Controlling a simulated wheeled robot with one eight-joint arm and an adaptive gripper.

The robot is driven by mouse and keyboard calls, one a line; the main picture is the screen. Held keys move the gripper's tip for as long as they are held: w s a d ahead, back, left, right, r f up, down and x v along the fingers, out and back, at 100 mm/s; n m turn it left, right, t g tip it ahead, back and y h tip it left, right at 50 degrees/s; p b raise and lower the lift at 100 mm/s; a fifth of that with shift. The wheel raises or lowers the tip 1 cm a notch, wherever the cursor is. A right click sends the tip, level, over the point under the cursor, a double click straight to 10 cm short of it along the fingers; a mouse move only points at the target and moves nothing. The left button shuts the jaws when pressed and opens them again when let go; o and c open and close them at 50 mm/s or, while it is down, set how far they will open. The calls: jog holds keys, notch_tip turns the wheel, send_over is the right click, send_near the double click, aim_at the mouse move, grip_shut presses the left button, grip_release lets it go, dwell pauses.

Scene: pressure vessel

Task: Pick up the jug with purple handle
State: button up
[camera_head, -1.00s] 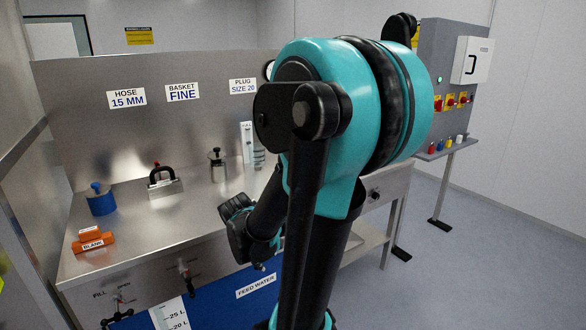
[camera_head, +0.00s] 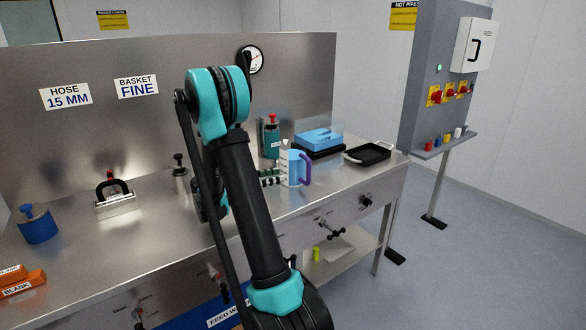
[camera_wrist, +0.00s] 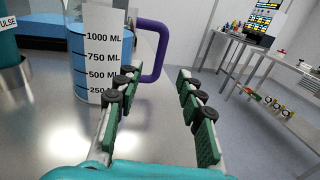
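The jug (camera_head: 290,166) is clear with blue liquid and a white measuring scale, and stands upright on the steel bench. Its purple handle (camera_head: 306,168) points right. In the wrist view the jug (camera_wrist: 88,55) is at upper left, with its handle (camera_wrist: 163,50) just ahead of the fingertips. My gripper (camera_wrist: 158,80) is open, with its green-padded fingers apart and nothing between the pads. The left fingertip overlaps the handle's lower end in the picture; I cannot tell whether they touch. In the head view my gripper (camera_head: 270,177) shows partly behind my arm, beside the jug.
A green bottle (camera_head: 270,138) stands behind the jug. A lidded pot (camera_head: 180,178), a black-handled block (camera_head: 115,203) and a blue cylinder (camera_head: 37,224) stand left.

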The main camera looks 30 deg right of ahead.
jog(key=s+d, duration=0.1)
jog(key=d, duration=0.4)
jog(key=s+d, duration=0.1)
jog(key=d, duration=0.5)
jog(key=s+d, duration=0.1)
jog(key=d, duration=0.4)
jog(key=shift+s+d, duration=0.1)
jog(key=shift+d, duration=0.3)
jog(key=shift+c, duration=0.2)
grip_shut()
